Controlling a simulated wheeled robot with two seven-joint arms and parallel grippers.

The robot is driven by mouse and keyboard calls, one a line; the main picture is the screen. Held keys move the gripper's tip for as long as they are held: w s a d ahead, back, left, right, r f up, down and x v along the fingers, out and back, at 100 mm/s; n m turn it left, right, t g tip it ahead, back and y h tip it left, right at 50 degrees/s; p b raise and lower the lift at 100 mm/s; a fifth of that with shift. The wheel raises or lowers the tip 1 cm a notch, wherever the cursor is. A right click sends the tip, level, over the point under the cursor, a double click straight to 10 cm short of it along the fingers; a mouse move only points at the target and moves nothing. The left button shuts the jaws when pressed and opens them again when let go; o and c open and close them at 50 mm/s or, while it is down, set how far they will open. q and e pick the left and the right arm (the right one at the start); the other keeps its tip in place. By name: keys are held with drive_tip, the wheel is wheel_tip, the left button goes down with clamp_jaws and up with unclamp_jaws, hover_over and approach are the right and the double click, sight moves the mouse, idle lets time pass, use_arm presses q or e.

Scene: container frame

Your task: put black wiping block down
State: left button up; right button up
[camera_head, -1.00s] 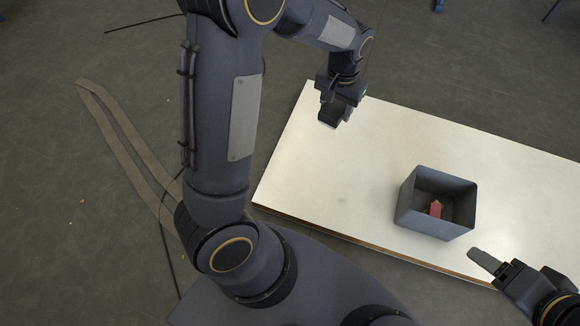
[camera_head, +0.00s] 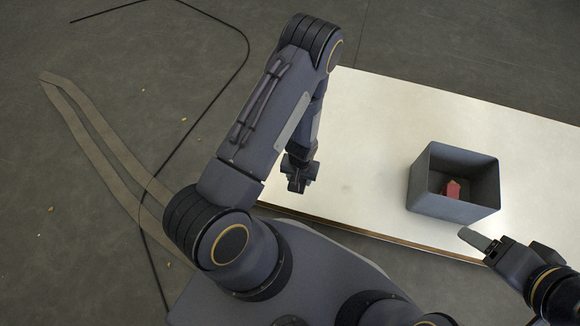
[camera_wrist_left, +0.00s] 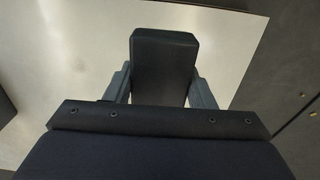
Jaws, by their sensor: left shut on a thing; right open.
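In the left wrist view, the black wiping block (camera_wrist_left: 164,65) sits between the two fingers of my left gripper (camera_wrist_left: 163,88), which is shut on it. In the head view my left gripper (camera_head: 298,178) points down at the near left edge of the white table (camera_head: 385,125). The block is not clearly visible there, and I cannot tell its height above the surface. My right gripper (camera_head: 482,243) is open and empty at the table's near edge, in front of the grey box.
An open grey box (camera_head: 440,207) stands on the right half of the table with a red object (camera_head: 452,189) inside. The table surface left of and behind the box is clear. A black cable (camera_head: 248,60) lies on the floor at the left.

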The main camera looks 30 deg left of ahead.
use_arm(q)
drive_tip(key=w+a+f+b, duration=0.3)
drive_tip(key=w+a+f, duration=0.1)
drive_tip(key=w+a+f+b, duration=0.3)
drive_tip(key=w+a+f, duration=0.1)
drive_tip(key=w, duration=0.1)
drive_tip(key=shift+f, duration=0.35)
drive_tip(key=f, duration=0.1)
drive_tip(key=f+b, duration=0.2)
drive_tip(key=f, duration=0.1)
drive_tip(key=shift+w+a, duration=0.25)
drive_tip(key=shift+a, duration=0.05)
drive_tip(key=shift+r, duration=0.15)
drive_tip(key=o, duration=1.3)
